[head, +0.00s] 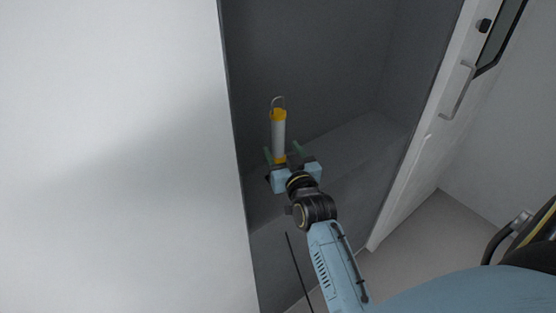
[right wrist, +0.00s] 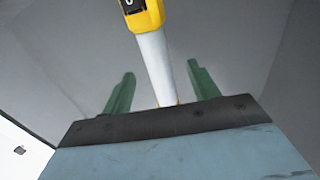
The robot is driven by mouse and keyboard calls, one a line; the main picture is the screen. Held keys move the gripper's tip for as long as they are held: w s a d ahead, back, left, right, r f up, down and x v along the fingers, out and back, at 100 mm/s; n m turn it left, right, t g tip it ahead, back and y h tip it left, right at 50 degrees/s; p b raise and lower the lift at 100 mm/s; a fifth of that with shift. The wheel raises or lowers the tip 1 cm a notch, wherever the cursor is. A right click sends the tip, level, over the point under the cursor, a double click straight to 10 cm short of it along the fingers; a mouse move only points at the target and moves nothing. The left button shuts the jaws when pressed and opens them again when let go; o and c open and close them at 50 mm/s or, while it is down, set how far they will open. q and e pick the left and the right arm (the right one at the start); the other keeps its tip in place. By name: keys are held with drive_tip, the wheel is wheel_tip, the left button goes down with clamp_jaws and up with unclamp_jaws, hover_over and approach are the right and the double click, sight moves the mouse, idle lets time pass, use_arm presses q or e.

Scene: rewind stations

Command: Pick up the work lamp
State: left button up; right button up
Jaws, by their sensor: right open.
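The work lamp (head: 279,137) is a white tube with yellow ends and a wire hook on top. It stands upright inside a dark grey recess. In the right wrist view the lamp (right wrist: 154,52) rises between the two green fingers, with its yellow head at the top edge. My right gripper (head: 283,152) is open at the lamp's lower part, with one finger on each side. In the right wrist view the gripper (right wrist: 161,90) shows gaps on both sides of the tube. The lamp's foot is mostly hidden by the gripper body. My left gripper is not in view.
A white wall panel (head: 110,150) bounds the recess on the left. A white door (head: 425,140) with a metal handle (head: 458,90) stands at the right. The grey recess floor (head: 365,145) right of the lamp is clear.

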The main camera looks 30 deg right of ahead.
sight(280, 144)
drive_tip(key=x, duration=0.5)
drive_tip(key=shift+d, duration=0.1)
drive_tip(key=shift+c, duration=0.4)
clamp_jaws()
drive_tip(key=shift+r, duration=0.15)
